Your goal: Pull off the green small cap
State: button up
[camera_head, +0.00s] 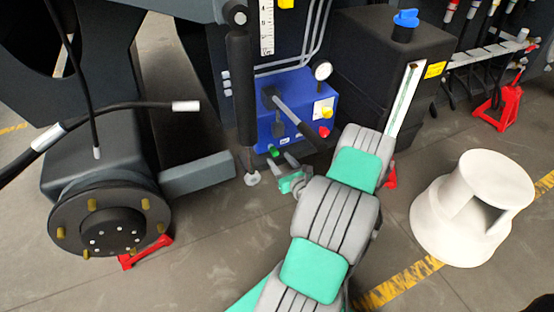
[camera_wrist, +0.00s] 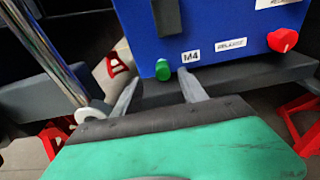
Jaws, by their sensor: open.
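The green small cap (camera_wrist: 162,70) sits at the lower front edge of the blue box (camera_wrist: 230,28), left of the M4 label. It also shows in the head view (camera_head: 273,151) on the front of the blue box (camera_head: 300,95). My gripper (camera_wrist: 157,88) is open, with one finger on either side of the cap in the wrist view. In the head view my gripper (camera_head: 283,165) is close to the cap. I cannot tell whether the fingers touch it. Nothing is held.
A red knob (camera_wrist: 283,40) is on the right of the blue box. A chrome rod (camera_wrist: 48,50) with a pale foot stands at the left. A dark beam (camera_wrist: 255,82) runs below the box. A white step stool (camera_head: 470,215) stands at the right.

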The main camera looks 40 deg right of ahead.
aim_at(276, 154)
jog(key=x, duration=0.4)
jog(key=b+x, duration=0.1)
jog(key=x, duration=0.1)
jog(key=shift+w+d, duration=0.25)
jog(key=shift+d, duration=0.1)
grip_shut()
jog(key=c, duration=0.6)
grip_release()
jog(key=shift+c, duration=0.2)
grip_shut()
jog(key=shift+a+f, duration=0.1)
jog(key=shift+f+v, duration=0.15)
jog(key=shift+v, duration=0.8)
jog(key=shift+f+v, duration=0.15)
jog(key=shift+v, duration=0.8)
